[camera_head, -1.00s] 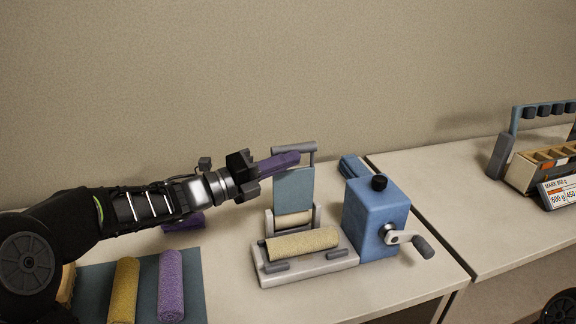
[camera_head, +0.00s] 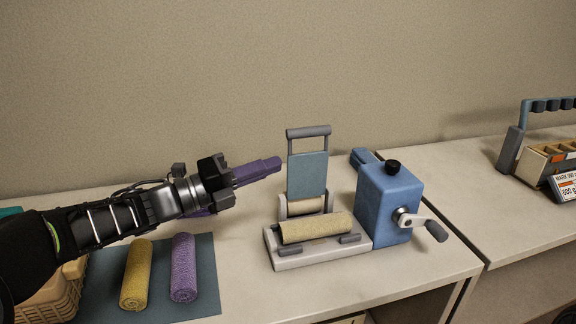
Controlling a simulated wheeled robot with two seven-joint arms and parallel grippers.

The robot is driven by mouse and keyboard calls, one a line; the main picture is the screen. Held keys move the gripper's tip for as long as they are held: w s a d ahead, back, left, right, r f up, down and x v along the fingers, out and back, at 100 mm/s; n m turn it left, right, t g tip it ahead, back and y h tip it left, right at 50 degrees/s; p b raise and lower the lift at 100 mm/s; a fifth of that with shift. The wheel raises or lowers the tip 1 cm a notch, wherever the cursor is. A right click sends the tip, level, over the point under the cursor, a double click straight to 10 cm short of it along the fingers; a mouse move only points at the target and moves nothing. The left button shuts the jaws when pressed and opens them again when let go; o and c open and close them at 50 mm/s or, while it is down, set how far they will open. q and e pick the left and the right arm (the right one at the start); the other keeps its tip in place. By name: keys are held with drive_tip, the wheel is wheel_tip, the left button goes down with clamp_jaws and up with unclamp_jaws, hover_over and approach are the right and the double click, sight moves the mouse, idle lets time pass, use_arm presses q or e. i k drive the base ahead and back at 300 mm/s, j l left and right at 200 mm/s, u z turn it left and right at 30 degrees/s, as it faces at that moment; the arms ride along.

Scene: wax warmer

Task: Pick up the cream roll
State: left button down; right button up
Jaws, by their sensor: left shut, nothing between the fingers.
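The cream roll (camera_head: 317,228) is a pale, textured cylinder. It lies on its side in the light grey tray (camera_head: 292,262) at the front of the press, in the middle of the view. My left gripper (camera_head: 277,164) is up and to the left of the roll, apart from it. Its purple fingers are together and point right, toward the upright blue-grey plate (camera_head: 307,174) behind the roll. Nothing is seen between them. My right gripper is not in view.
A blue box (camera_head: 388,205) with a hand crank (camera_head: 424,224) stands right of the tray. A yellow roll (camera_head: 136,274) and a purple roll (camera_head: 183,267) lie on a dark mat (camera_head: 207,285) at left, near a basket (camera_head: 60,290). Bare table lies between mat and tray.

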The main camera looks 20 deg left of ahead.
sight(314, 229)
drive_tip(key=k, duration=1)
